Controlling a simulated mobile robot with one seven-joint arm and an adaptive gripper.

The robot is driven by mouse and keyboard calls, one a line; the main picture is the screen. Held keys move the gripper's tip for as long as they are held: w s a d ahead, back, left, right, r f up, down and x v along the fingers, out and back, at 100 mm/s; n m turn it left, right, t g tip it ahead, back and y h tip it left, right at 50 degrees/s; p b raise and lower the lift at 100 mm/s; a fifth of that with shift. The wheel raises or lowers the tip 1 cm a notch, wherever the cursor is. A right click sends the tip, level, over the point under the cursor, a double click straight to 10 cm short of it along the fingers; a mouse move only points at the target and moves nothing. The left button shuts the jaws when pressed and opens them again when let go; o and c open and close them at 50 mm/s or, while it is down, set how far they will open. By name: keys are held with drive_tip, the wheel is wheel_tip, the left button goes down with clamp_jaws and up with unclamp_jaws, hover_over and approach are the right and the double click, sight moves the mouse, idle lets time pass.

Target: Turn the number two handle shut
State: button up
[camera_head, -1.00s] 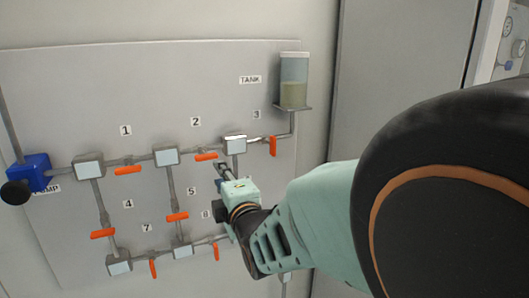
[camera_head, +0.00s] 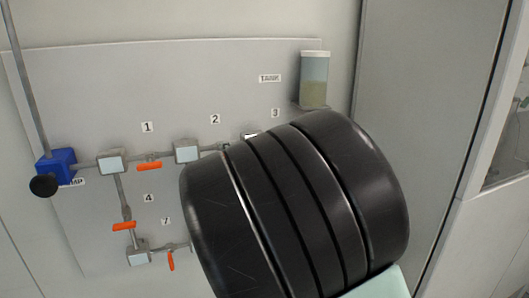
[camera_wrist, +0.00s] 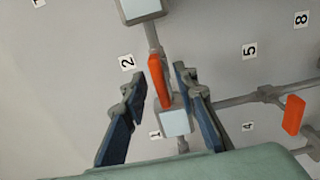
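The number two handle (camera_wrist: 159,82) is an orange lever beside the label 2 (camera_wrist: 127,62) in the wrist view. It lies roughly along its pipe, between two square blocks. My gripper (camera_wrist: 159,75) is open, with one dark finger on each side of the lever and gaps showing on both sides. Whether the fingers reach down to the lever's depth is hard to tell. In the head view the label 2 (camera_head: 214,119) shows, but my black arm link hides the handle and my gripper.
Handle 1 (camera_head: 149,166) lies along the top pipe; handle 4 (camera_head: 124,226) crosses its upright pipe. Another orange handle (camera_wrist: 293,115) shows at the right of the wrist view. The blue pump (camera_head: 55,167) is at the left, the tank (camera_head: 314,82) at upper right.

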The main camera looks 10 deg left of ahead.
drive_tip(key=shift+w+a, duration=0.2)
drive_tip(key=shift+w, duration=0.2)
clamp_jaws()
